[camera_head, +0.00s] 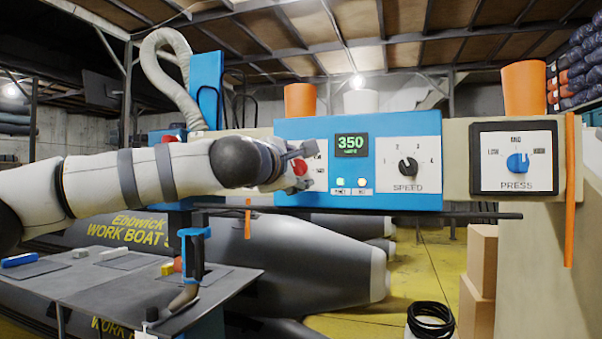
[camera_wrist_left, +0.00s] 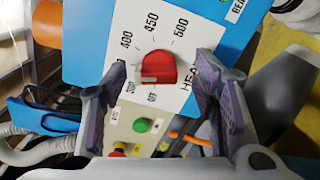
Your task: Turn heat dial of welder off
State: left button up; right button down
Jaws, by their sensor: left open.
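The red heat dial (camera_head: 300,168) sits on a white panel of the blue welder box (camera_head: 290,129). In the left wrist view the dial (camera_wrist_left: 157,68) shows whole, with numbers around it and an OFF mark (camera_wrist_left: 152,97) below it. The green display (camera_head: 352,145) reads 350. My left gripper (camera_head: 293,167) is at the dial in the head view, partly covering its panel. In the left wrist view the open fingers (camera_wrist_left: 160,88) stand either side of the dial, with visible space between each finger and it. My right gripper is not in view.
A green button (camera_wrist_left: 143,125) and red button (camera_wrist_left: 118,150) lie below the heat panel. A grey table (camera_head: 60,290) with small items stands front left; grey boats (camera_head: 330,270) lie behind.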

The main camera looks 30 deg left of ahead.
pick_arm(q)
jog(key=shift+x, duration=0.85)
jog(key=shift+r, duration=0.25)
jog(key=shift+s, duration=0.1)
jog(key=c, duration=1.2)
jog(key=shift+o, duration=0.2)
